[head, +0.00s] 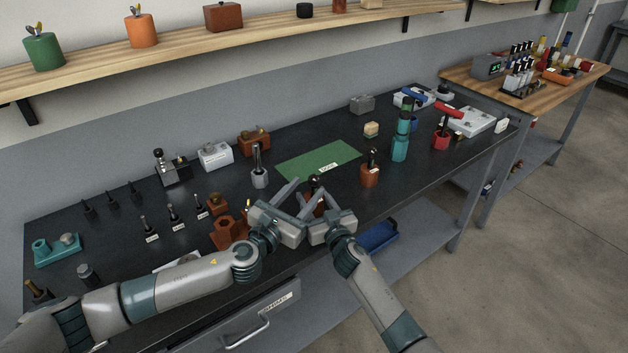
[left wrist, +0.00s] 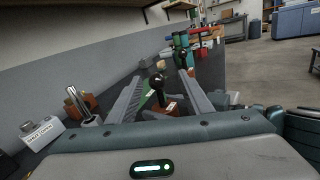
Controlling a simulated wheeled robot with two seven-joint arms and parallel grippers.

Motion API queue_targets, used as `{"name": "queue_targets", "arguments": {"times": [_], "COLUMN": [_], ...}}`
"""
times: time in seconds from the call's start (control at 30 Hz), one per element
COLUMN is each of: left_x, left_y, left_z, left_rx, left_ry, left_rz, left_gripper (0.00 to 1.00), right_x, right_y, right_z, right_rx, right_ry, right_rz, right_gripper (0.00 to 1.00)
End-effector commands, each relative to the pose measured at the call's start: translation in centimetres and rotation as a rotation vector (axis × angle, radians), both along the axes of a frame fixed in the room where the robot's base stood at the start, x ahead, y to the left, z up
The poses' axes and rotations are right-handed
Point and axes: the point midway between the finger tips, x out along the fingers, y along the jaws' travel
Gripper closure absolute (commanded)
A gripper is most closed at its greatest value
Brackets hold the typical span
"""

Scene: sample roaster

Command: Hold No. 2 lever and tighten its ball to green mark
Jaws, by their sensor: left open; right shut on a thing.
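A lever with a black ball (head: 314,181) on top stands at the front middle of the bench, its reddish-brown base (head: 319,207) partly hidden by my grippers. In the left wrist view the black ball (left wrist: 157,81) shows on a dark stem between my left fingers. My left gripper (head: 297,193) is open, with its fingers apart on either side of the ball. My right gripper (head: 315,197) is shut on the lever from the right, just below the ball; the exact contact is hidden. I cannot make out a lever number or a green mark on the ball.
A green mat (head: 310,160) lies behind. Brown blocks (head: 226,232) stand near my left forearm. A teal grinder-like cylinder (head: 401,145) stands farther right.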

Motion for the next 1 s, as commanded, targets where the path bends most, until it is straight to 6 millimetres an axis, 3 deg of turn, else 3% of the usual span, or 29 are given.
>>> {"name": "queue_targets", "arguments": {"times": [0.1,0.3,0.77,1.0], "left_x": [-2.3,-3.8,-3.5,-1.7], "left_y": [1.3,2.3,2.1,1.3], "left_z": [-1.2,-2.0,-2.0,-2.0], "left_rx": [0.048,0.087,0.09,0.09], "left_ry": [-0.011,-0.018,-0.02,-0.021], "left_rz": [0.053,0.096,0.098,0.098], "left_gripper": [0.54,0.54,0.54,0.54], "right_x": [0.0,0.0,0.0,0.0], "right_y": [0.0,0.0,0.0,0.0], "right_z": [0.1,0.1,0.1,0.1], "right_rx": [0.001,0.001,0.001,0.001], "right_ry": [-0.002,-0.002,-0.002,-0.002], "right_rz": [0.001,0.0,0.001,0.0], "right_gripper": [0.85,0.85,0.85,0.85]}}
